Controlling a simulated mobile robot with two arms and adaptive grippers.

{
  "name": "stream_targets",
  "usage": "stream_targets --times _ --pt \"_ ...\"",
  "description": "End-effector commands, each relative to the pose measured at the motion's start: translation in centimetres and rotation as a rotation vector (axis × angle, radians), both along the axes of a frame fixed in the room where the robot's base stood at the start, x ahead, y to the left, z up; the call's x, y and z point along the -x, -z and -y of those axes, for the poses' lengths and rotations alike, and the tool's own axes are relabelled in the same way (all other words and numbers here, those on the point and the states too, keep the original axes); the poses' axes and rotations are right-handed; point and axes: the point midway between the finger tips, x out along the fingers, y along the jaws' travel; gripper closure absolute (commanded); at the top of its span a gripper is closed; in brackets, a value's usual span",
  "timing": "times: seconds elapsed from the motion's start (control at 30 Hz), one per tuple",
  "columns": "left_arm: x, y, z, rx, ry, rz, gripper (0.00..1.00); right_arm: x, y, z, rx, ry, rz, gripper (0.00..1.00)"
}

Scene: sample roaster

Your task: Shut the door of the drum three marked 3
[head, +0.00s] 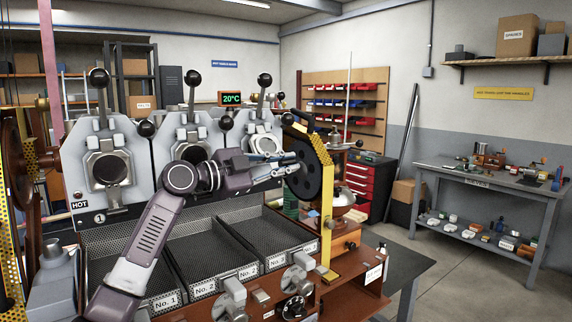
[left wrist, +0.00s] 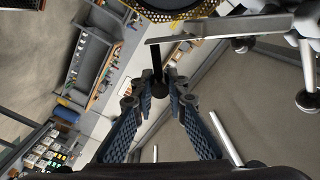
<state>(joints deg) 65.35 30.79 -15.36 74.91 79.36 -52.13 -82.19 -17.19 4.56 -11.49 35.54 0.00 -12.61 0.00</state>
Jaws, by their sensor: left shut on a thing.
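Drum three (head: 262,127) is the rightmost of the three grey roaster heads in the head view. Its face is partly hidden by my left arm, so I cannot tell how far its door stands open. My left gripper (head: 289,161) is in front of the lower right of drum three. In the left wrist view its blue-padded fingers close on a black ball knob (left wrist: 160,90). The knob sits at the end of a short black rod joined to a grey bar (left wrist: 200,35). My right gripper does not show.
Drums one (head: 107,168) and two (head: 190,130) stand to the left. Mesh trays, including No. 2 (head: 205,285), lie below. A yellow guard (head: 327,215) and a black wheel stand close right of my gripper. Open floor lies before the grey workbench (head: 480,183).

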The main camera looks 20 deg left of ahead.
Motion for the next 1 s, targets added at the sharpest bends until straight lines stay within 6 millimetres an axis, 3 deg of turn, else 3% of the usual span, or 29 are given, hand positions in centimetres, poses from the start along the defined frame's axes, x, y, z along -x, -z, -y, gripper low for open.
stream_targets --times 0.17,0.2,0.33,0.73,1.0 --pt "0.0 0.3 0.0 -0.001 0.001 -0.006 1.00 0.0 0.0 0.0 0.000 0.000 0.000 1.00" --pt "0.0 0.3 0.0 -0.001 0.001 -0.006 0.83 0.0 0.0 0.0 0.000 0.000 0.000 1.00" --pt "0.0 0.2 0.0 -0.001 0.000 -0.004 0.69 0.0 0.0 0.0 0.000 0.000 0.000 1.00" --pt "0.6 0.1 -0.6 0.000 -0.002 -0.002 0.68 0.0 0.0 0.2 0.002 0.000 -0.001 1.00" --pt "4.7 0.2 -3.8 -0.002 -0.003 -0.001 0.68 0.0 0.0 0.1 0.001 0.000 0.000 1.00"
